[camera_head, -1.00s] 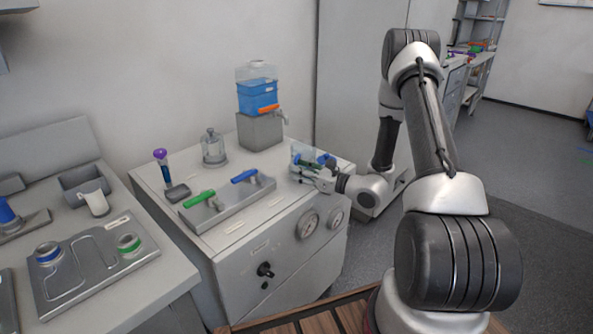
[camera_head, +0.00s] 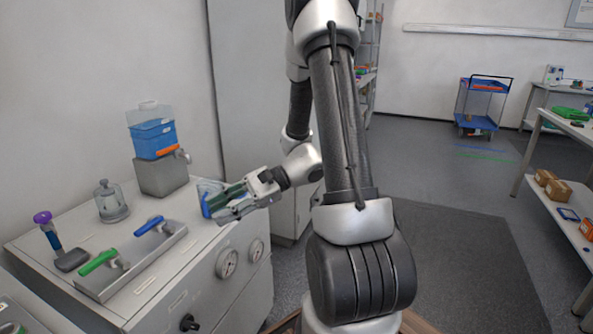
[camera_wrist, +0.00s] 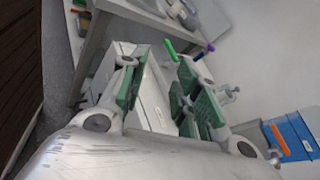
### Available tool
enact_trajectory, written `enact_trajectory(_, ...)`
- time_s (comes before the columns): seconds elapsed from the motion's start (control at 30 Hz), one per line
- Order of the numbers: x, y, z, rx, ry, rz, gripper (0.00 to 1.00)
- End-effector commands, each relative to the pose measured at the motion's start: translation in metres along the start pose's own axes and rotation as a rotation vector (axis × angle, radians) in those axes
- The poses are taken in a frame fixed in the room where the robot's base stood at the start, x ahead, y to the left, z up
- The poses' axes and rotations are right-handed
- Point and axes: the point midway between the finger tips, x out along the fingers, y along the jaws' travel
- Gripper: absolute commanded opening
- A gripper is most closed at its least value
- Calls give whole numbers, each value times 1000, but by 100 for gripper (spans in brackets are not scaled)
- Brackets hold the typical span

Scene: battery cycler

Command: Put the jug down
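The jug (camera_head: 207,187), clear with blue parts, is at the right end of the pale cabinet top in the head view, just beyond my gripper's fingertips. I cannot tell whether its base touches the top. My gripper (camera_head: 221,202) points left at the cabinet's right edge and overlaps the jug in the picture. In the wrist view my gripper (camera_wrist: 158,92) has its two green-padded fingers well apart. The pale cabinet shows in the gap, and I cannot make out the jug there. My gripper partly hides the jug in the head view.
The cabinet top (camera_head: 150,290) also carries a dispenser with a blue tank (camera_head: 153,138), a glass jar (camera_head: 110,203), a metal tray with green and blue handles (camera_head: 130,265) and a purple-topped tool (camera_head: 48,232). Open floor (camera_head: 450,250) and a blue trolley (camera_head: 482,105) lie right.

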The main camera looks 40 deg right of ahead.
Motion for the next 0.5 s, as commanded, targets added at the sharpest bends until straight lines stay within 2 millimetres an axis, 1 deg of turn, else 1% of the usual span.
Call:
enact_trajectory(0.03, -2, 15, 22, -98, 40, 99, 32)
enact_trajectory(0.1, -11, 38, 42, -227, 103, 236, 32)
enact_trajectory(0.17, -22, 56, 56, -341, 164, 347, 32)
enact_trajectory(0.2, -30, 67, 63, -419, 206, 416, 32)
enact_trajectory(0.27, -46, 81, 72, -539, 275, 517, 32)
enact_trajectory(0.3, -57, 88, 77, -620, 323, 580, 32)
enact_trajectory(0.37, -75, 96, 84, -744, 399, 667, 32)
enact_trajectory(0.4, -88, 99, 88, -828, 454, 721, 32)
enact_trajectory(0.5, -119, 101, 98, -1031, 590, 836, 32)
